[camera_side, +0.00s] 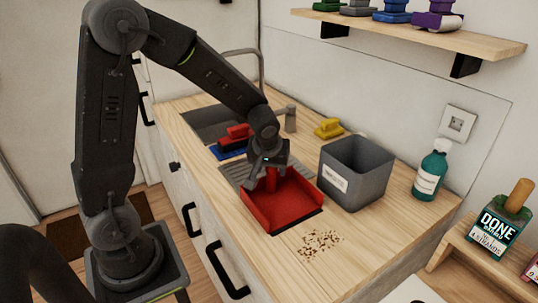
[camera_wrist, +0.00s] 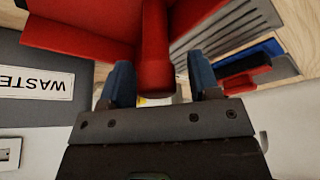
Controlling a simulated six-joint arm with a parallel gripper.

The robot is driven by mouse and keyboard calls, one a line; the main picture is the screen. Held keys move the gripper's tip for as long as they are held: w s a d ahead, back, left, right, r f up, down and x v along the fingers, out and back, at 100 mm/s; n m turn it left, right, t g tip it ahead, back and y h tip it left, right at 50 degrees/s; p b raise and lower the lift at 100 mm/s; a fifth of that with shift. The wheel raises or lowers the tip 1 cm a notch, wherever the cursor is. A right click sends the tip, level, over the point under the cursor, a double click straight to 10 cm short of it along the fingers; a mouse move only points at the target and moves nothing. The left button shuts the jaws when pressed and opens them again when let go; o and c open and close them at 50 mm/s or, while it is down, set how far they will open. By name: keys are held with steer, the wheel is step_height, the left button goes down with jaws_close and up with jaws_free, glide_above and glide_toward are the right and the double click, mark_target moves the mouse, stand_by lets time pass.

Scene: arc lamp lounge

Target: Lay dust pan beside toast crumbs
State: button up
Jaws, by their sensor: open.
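The red dust pan (camera_side: 283,210) sits on the wooden counter, its open side facing the toast crumbs (camera_side: 321,243). The crumbs lie scattered on bare wood just in front of it, apart from its dark front edge. My gripper (camera_side: 267,172) is at the pan's back, over its handle. In the wrist view, the red handle (camera_wrist: 155,45) stands between the two blue fingertips of my open gripper (camera_wrist: 160,82), with gaps at both sides. The pan's body (camera_wrist: 85,35) fills the upper left there. The crumbs are not in the wrist view.
A grey waste bin (camera_side: 352,175) stands right of the pan, close to it. A ridged drainer (camera_side: 240,172), a red-and-blue brush-like item (camera_side: 232,142) and a yellow item (camera_side: 328,128) lie behind. A teal bottle (camera_side: 430,172) stands at right. Counter around the crumbs is clear.

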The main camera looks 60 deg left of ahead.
steer(key=v, duration=1.1)
steer(key=s+d+r+m+t+h, duration=0.1)
steer(key=s+d+r+m, duration=0.1)
steer(key=s+d+m, duration=0.2)
steer(key=s+d+r+m+t+h, duration=0.1)
steer(key=s+d+m, duration=0.3)
steer(key=s, duration=0.6)
steer(key=shift+s+r+m+h, duration=0.35)
steer(key=shift+r+m+h, duration=0.15)
steer(key=shift+r+h, duration=0.15)
